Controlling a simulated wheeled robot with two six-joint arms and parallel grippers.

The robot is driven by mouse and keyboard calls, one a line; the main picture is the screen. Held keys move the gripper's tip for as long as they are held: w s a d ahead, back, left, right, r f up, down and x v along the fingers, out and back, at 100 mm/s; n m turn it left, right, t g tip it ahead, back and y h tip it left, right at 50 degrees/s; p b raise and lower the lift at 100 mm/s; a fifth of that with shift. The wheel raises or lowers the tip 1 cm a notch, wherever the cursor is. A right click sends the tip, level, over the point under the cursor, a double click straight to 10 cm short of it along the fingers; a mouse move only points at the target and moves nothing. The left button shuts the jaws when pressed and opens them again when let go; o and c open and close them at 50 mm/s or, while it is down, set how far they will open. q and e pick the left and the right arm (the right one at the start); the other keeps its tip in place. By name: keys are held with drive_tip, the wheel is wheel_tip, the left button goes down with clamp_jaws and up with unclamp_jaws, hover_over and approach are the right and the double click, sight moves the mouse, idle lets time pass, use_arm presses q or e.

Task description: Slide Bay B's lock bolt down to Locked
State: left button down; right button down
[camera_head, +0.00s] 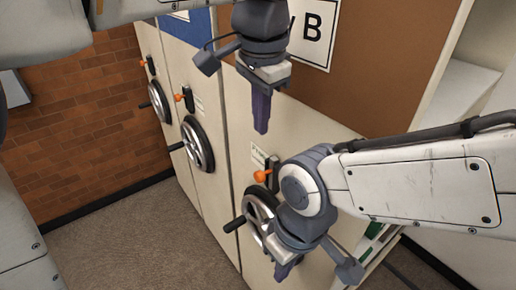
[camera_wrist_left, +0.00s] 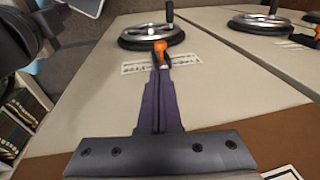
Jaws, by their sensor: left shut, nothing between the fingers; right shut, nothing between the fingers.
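Bay B's lock bolt has an orange knob (camera_head: 263,176) on a dark slide plate (camera_head: 272,172), beside a small label on the cream bay front and above the handwheel. The knob also shows in the left wrist view (camera_wrist_left: 160,47), just beyond the fingertips. My left gripper (camera_head: 262,129) is shut and empty, pointing down, with its purple fingers above the knob in the head view. Its fingers also show in the left wrist view (camera_wrist_left: 158,78); I cannot tell whether they touch the bolt. My right gripper (camera_head: 284,270) is shut and empty, low in front of the bay, beside the handwheel.
Bay B's handwheel (camera_head: 260,212) has a black crank grip sticking out left and is partly hidden by my right arm. Two more bays with handwheels (camera_head: 198,145) and orange knobs stand to the left. Open carpet (camera_head: 130,245) lies in front. Shelves (camera_wrist_left: 20,115) show at the side.

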sight(259, 174)
use_arm(q)
drive_tip(key=f, duration=0.4)
drive_tip(key=w+f+p, duration=0.1)
drive_tip(key=f, duration=0.4)
drive_tip(key=w+f+p, duration=0.1)
drive_tip(key=f, duration=0.3)
drive_tip(key=shift+w+f, duration=0.2)
drive_tip(key=shift+w, duration=0.05)
drive_tip(key=shift+f, duration=0.1)
